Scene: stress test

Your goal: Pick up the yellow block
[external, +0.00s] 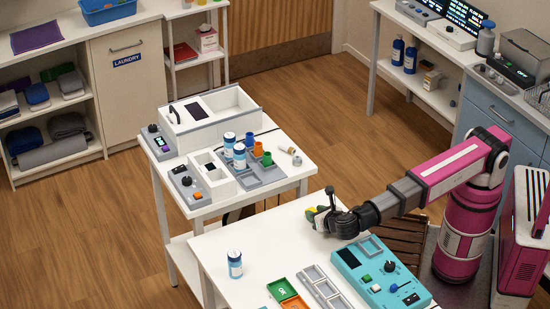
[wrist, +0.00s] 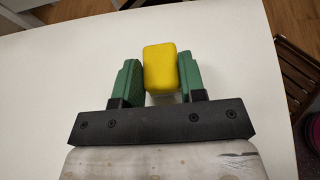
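The yellow block (wrist: 160,67) sits between the two green fingers of my gripper (wrist: 161,75) in the wrist view. A finger lies against each side of it, with no clear gap, so the gripper looks shut on it. The block's underside is hidden, and I cannot tell whether it touches the table or hangs just above. In the external view my gripper (external: 318,217) is low over the far right part of the white front table, with a small bit of the yellow block (external: 311,210) showing at its tip.
On the front white table (external: 225,258) stand a white-and-blue bottle (external: 235,264), green and orange trays (external: 282,290), a grey divided tray (external: 322,288) and a teal control box (external: 378,275). A second table (external: 290,140) with bottles and boxes stands behind. The table around my gripper is clear.

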